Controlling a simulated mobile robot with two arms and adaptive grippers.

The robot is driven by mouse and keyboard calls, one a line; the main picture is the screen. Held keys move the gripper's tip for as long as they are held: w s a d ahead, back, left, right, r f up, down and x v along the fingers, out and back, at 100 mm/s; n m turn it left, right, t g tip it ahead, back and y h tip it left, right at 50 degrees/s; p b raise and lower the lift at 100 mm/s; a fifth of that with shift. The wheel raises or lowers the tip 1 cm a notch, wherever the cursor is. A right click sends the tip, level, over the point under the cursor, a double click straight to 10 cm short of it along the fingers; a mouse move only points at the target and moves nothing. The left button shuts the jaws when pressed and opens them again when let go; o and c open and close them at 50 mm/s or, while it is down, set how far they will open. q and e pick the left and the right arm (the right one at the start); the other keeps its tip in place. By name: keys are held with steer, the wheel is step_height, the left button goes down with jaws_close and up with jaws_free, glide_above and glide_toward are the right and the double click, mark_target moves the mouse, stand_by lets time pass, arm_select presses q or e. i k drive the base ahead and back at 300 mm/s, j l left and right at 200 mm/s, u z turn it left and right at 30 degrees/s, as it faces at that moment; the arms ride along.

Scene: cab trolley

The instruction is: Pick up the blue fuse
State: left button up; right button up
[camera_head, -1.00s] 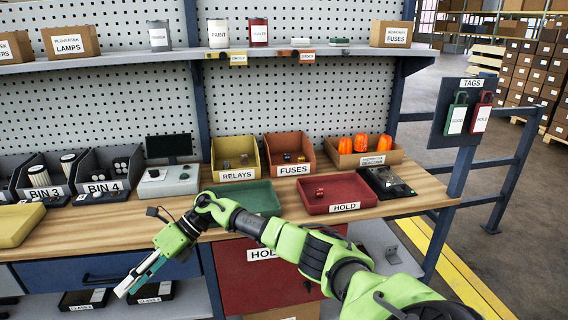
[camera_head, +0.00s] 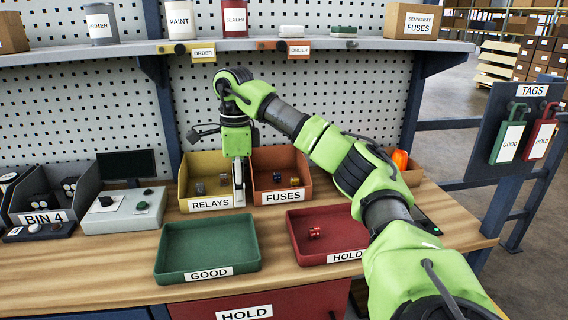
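The orange-brown bin labelled FUSES (camera_head: 283,197) stands at the back of the bench. Small fuses (camera_head: 277,178) lie in it; they are too small and dim to tell surely which one is blue. My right gripper (camera_head: 239,198) points down at the front, where the FUSES bin meets the yellow RELAYS bin (camera_head: 197,190). Its fingers look close together and show nothing between them, but the side-on view hides whether they are parted. My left gripper is not in view.
A green tray labelled GOOD (camera_head: 207,243) is empty in front. A red HOLD tray (camera_head: 326,243) holds a small red part (camera_head: 314,232). A grey box with a screen (camera_head: 122,210) stands left. A shelf (camera_head: 330,45) runs above the bins.

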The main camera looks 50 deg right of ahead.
mark_target(276, 176)
steer(key=i+l, duration=0.1)
steer(key=l, duration=0.25)
steer(key=i+l, duration=0.15)
steer(key=l, duration=0.2)
steer(key=i+l, duration=0.1)
steer(key=l, duration=0.25)
steer(key=i+l, duration=0.1)
steer(key=l, duration=0.2)
